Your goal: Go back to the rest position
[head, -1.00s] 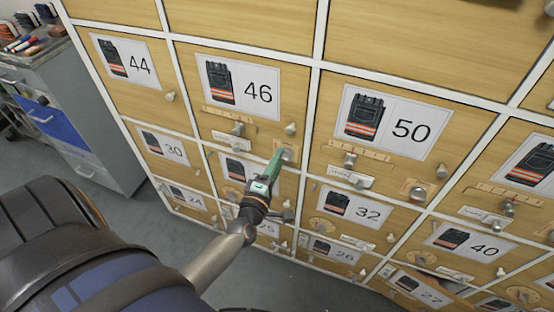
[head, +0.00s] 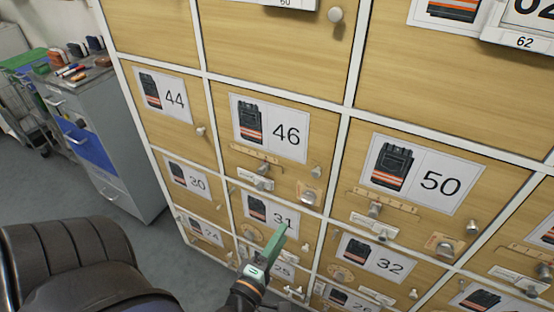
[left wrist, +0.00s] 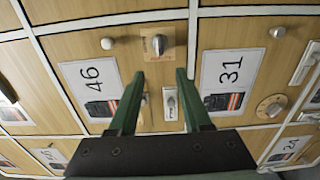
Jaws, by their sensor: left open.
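My left gripper (head: 266,258) is in front of the locker wall, over the area of the door labelled 31 (head: 268,216) in the head view. In the left wrist view its two green fingers (left wrist: 155,98) stand apart with nothing between them. Behind them are the doors labelled 46 (left wrist: 90,85) and 31 (left wrist: 231,80), with a small latch plate (left wrist: 172,104) showing between the fingertips. I cannot tell the gap between the fingertips and the doors. My right gripper is not in view.
A wall of wooden locker doors with protruding knobs fills the right, including door 50 (head: 420,180) and door 32 (head: 374,256). A grey cabinet (head: 120,150) with a blue drawer and items on top stands at the left. Grey floor (head: 185,262) lies between.

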